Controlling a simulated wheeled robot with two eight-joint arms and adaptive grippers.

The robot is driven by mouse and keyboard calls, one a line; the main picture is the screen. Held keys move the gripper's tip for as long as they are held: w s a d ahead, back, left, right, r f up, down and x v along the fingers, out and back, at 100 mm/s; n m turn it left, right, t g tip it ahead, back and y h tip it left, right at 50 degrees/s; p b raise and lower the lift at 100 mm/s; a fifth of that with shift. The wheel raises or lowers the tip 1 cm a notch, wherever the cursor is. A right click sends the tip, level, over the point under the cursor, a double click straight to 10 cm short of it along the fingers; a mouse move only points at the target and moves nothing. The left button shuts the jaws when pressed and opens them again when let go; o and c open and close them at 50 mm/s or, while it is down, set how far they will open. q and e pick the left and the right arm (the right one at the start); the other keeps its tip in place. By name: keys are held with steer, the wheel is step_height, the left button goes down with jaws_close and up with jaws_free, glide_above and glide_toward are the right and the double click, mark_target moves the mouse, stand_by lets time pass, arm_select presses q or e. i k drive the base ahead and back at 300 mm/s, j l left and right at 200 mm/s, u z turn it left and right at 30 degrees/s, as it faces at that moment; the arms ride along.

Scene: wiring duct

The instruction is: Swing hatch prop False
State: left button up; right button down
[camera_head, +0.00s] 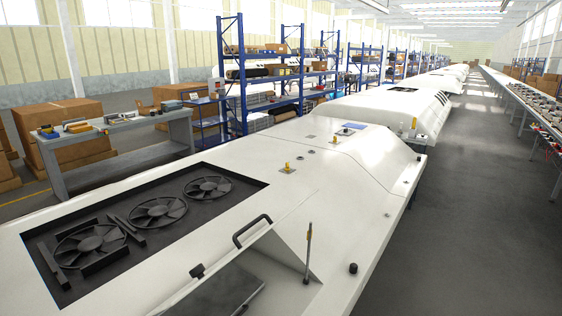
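A white hatch area (283,246) with a black handle (252,231) lies near the bottom middle, on the long white housing (345,215). A recess with a dark grey panel (222,292) shows below the handle, cut off by the picture's lower edge. Neither gripper is in view.
A rectangular dark recess with three black fans (158,213) lies left of the hatch. Small yellow fittings (287,168) stand farther along the housing. A workbench (115,140), cardboard boxes (62,122) and blue shelving (243,85) stand behind. The grey floor (470,220) at right is clear.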

mark_target(306, 281)
steer(key=l+u, duration=0.1)
steer(key=u, duration=0.4)
steer(key=i+l+u, duration=0.25)
steer(key=l, duration=0.25)
steer(key=l+u, duration=0.25)
steer(key=l, duration=0.2)
steer(key=l+u, duration=0.25)
steer(key=l, duration=1.15)
steer(key=k+l, duration=0.1)
steer(key=l, duration=0.75)
steer(key=k, duration=0.4)
steer(key=i+z, duration=0.2)
steer(key=z, duration=0.9)
